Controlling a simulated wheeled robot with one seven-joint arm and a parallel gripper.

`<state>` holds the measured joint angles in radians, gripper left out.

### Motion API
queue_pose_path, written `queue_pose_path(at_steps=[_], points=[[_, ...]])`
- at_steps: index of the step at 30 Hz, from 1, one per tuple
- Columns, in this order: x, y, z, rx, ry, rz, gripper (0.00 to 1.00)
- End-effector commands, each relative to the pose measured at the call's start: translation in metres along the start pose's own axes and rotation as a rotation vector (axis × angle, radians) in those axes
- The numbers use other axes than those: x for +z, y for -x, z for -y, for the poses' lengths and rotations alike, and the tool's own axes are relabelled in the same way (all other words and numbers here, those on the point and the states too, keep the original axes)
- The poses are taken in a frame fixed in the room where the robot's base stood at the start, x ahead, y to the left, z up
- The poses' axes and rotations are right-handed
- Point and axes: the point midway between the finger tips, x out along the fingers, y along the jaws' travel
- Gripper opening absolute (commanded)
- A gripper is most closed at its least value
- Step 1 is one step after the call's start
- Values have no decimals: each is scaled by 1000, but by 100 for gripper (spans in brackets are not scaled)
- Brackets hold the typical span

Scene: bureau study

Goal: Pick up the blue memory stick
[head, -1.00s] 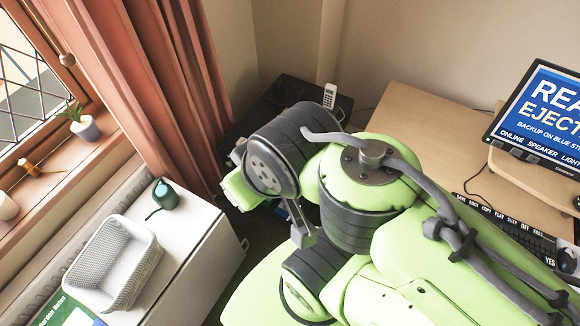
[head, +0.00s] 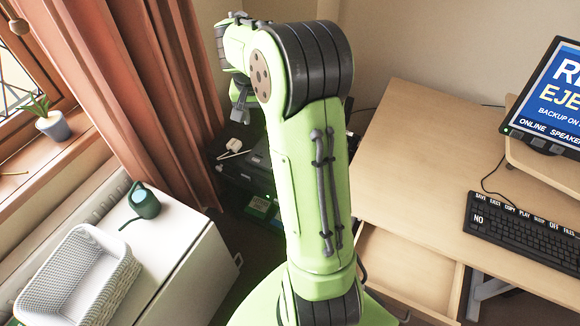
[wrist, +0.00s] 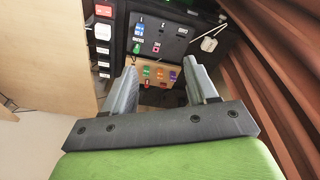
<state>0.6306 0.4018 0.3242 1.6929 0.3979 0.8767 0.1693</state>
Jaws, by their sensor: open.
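My gripper (wrist: 160,62) is open and empty in the wrist view, its two grey fingers spread apart. Beyond the fingertips is a dark panel (wrist: 178,47) carrying small coloured items. One small blue item (wrist: 139,29) shows at its upper left; it is too small to tell surely whether it is the memory stick. Below, between the fingers, a tan strip (wrist: 153,64) carries a row of small green, orange and purple pieces. No contact is visible. In the head view my arm hides part of the dark unit (head: 258,180) in the corner.
A desk (head: 415,150) with a keyboard (head: 520,232), a monitor (head: 556,95) and an open drawer (head: 405,270) stands right. A white cabinet (head: 185,265) with a basket (head: 80,275) and green watering can (head: 144,201) is left. The curtain (head: 150,90) hangs close to my arm.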

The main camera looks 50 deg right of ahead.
Motion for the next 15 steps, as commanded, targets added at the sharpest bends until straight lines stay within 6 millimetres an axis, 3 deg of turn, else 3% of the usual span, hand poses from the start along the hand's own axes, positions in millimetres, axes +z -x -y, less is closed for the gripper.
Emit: queue_pose_path(at_steps=[1,3,6,9,15], points=[[-17,-38,-14,5,-91,49,57],[-35,-82,-33,6,-213,100,57],[-47,-131,-57,4,-355,158,57],[-51,-157,-72,2,-434,189,57],[-45,-192,-74,3,-452,200,57]])
